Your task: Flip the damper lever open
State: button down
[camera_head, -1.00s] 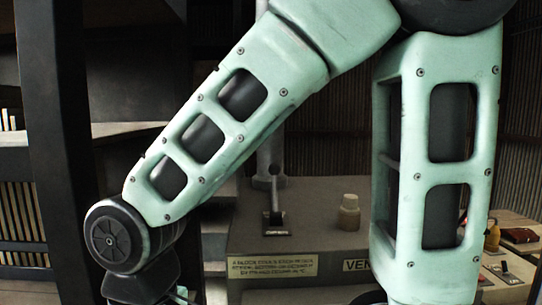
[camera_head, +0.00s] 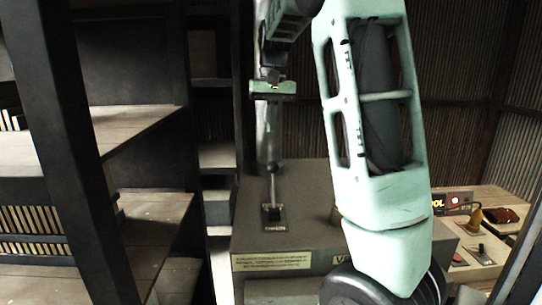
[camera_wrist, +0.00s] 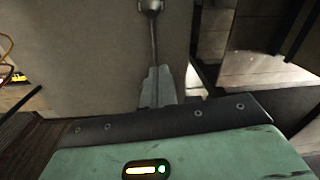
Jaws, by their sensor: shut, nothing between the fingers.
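The damper lever (camera_head: 272,187) is a thin rod with a dark ball knob on top. It stands about upright from a small labelled base plate (camera_head: 274,217) on the grey cabinet (camera_head: 305,185). In the wrist view a rod with a round knob, apparently the lever (camera_wrist: 154,38), shows at the upper middle, beyond the gripper's green body.
Shelves (camera_head: 150,205) and a dark post (camera_head: 65,130) stand on the left. My arm covers the cabinet's right part. A side bench (camera_head: 490,245) with small items is on the right.

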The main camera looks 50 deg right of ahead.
jog(key=shift+f, duration=0.1)
jog(key=p, duration=0.5)
send_over(273, 186)
jog(key=w+d, duration=0.4)
notch_tip(273, 186, down, 9)
jog(key=shift+r, duration=0.2)
jog(key=shift+b, duration=0.35)
